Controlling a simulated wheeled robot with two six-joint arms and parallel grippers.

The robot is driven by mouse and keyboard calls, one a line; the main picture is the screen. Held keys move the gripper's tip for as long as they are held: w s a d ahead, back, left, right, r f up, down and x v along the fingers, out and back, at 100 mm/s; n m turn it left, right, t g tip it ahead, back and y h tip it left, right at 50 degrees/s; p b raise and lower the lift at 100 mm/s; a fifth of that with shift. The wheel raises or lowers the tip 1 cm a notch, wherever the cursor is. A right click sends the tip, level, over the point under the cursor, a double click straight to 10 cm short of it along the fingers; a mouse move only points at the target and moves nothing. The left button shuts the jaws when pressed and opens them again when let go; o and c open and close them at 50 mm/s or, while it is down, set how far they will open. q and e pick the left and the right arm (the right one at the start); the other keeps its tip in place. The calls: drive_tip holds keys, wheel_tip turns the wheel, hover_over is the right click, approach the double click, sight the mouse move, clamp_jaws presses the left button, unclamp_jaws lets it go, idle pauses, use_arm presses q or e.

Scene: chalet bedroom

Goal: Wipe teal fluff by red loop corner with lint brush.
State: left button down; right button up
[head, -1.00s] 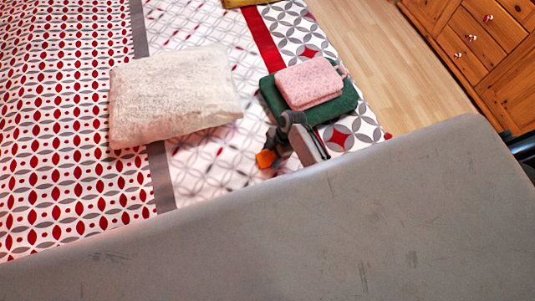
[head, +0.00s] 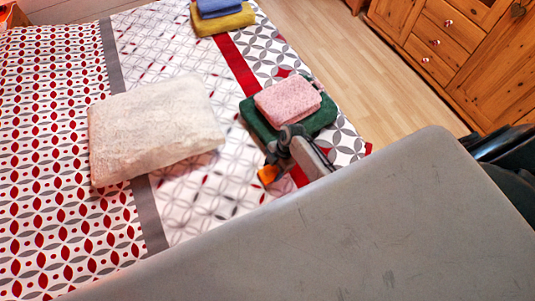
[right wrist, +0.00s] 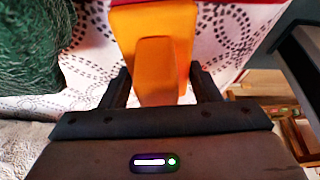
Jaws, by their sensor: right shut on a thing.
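My right gripper (head: 276,160) hangs over the bed, just in front of the folded green towel. It is shut on an orange lint brush (head: 268,175). In the right wrist view the orange brush (right wrist: 157,55) sits between the two dark fingers of the right gripper (right wrist: 160,88), over white patterned fabric. I cannot make out any teal fluff in either view. A small red corner (head: 368,149) shows at the right edge of the bed cover; I cannot tell whether it has a loop. My left gripper is not in view.
A pink towel (head: 288,98) lies on the green towel (head: 258,124). A white fluffy pillow (head: 155,130) lies left on the bed. A blue towel (head: 220,7) on a yellow towel (head: 238,22) is at the back. Wooden floor (head: 335,60) and a dresser (head: 445,45) are at right.

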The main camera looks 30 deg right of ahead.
sight(250, 177)
drive_tip(key=shift+a+p, duration=0.35)
drive_tip(key=shift+a, duration=0.9)
drive_tip(key=shift+a+f, duration=0.1)
drive_tip(key=shift+a, duration=2.1)
drive_tip(key=shift+a+p, duration=0.55)
drive_tip(key=shift+a, duration=2.85)
drive_tip(key=shift+w+b, duration=0.85)
drive_tip(key=shift+w, duration=0.6)
drive_tip(key=shift+d, duration=0.25)
drive_tip(key=shift+d+p, duration=0.5)
drive_tip(key=shift+d, duration=6.3)
drive_tip(key=shift+a, duration=3.7)
drive_tip(key=shift+a+r+p, duration=0.2)
drive_tip(key=shift+a+p, duration=0.35)
drive_tip(key=shift+a, duration=2.8)
